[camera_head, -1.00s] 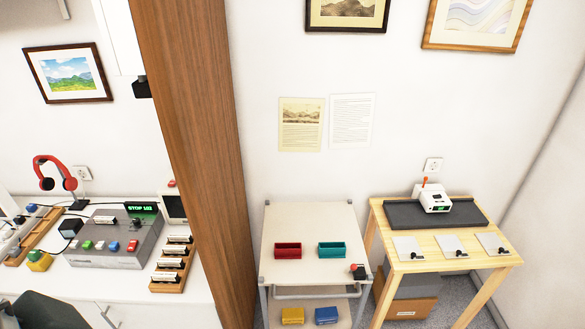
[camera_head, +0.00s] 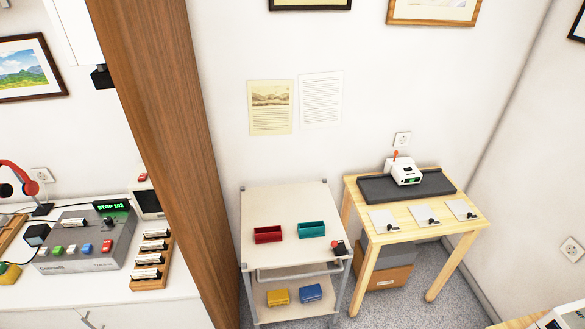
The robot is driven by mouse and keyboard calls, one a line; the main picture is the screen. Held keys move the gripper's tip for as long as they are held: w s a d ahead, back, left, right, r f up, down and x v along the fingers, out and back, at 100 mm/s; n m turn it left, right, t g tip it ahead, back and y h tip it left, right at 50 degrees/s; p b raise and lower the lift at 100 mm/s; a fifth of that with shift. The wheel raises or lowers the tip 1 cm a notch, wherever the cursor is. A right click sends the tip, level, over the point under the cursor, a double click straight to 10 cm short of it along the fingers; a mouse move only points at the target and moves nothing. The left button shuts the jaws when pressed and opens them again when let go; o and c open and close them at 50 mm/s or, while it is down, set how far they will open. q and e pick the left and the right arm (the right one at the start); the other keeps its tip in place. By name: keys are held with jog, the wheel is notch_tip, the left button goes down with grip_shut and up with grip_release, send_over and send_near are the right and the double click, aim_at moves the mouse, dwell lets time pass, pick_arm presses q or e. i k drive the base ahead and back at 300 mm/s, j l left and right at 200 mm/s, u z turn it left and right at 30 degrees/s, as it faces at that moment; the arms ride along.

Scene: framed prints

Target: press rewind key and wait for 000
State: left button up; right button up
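A grey tape machine (camera_head: 88,242) sits on the white counter at the left. Its small display (camera_head: 112,208) shows green text that reads like "STOP 102" or "STOP 142"; the digits are too small to be sure. Neither of my grippers is in view.
A wooden rack (camera_head: 152,260) of labelled pieces stands right of the machine. A brown wooden post (camera_head: 165,130) separates the counter from a cart (camera_head: 285,205) with red and teal bins. A wooden table (camera_head: 400,217) holds a white device (camera_head: 404,172). Grey floor shows between them.

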aim_at(43, 251)
jog(key=u, duration=0.2)
jog(key=i+l, duration=0.2)
jog(key=i, duration=0.2)
jog(key=u, duration=1.45)
